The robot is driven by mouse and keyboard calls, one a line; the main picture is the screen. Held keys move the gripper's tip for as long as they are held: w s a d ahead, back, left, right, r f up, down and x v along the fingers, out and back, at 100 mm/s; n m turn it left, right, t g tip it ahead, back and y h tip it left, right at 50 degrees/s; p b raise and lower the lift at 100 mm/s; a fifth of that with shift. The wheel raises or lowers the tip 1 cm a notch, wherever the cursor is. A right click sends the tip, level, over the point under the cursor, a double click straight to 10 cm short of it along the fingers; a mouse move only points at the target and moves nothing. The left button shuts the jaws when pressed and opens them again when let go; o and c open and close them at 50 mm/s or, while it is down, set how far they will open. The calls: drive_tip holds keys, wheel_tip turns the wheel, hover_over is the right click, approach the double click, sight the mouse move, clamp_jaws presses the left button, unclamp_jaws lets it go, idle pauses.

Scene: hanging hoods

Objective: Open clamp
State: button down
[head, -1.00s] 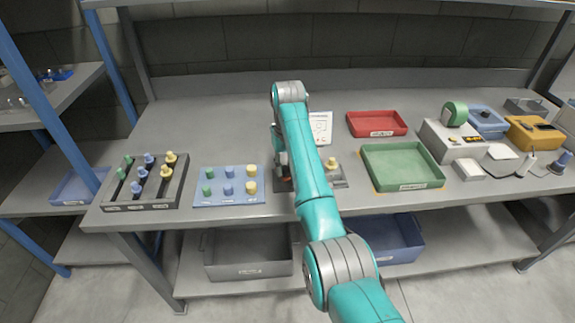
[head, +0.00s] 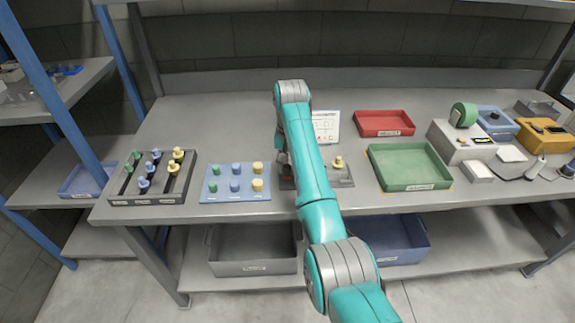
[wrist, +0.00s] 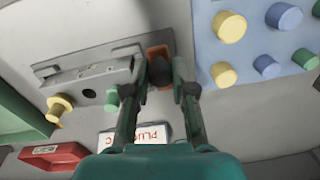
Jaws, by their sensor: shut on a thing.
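The clamp fixture is a grey block (wrist: 88,84) with a yellow plug (wrist: 60,105), a dark round hole and a green plug (wrist: 112,98). It also shows in the head view as a grey base (head: 345,180) right of my forearm. In the wrist view, my gripper (wrist: 160,84) is at the block's right end, with its fingers on either side of the dark clamp handle (wrist: 160,72). An orange-red piece (wrist: 157,52) shows just beyond the handle. In the head view my arm hides the gripper and the handle.
A blue board (head: 235,196) with several coloured pegs lies left of the fixture, and a dark slotted rack (head: 150,199) beyond it. A green tray (head: 411,184) stands to the right, with a red tray (head: 384,134) and a white sign (head: 326,125) behind.

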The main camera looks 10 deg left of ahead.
drive_tip(key=c, duration=1)
unclamp_jaws()
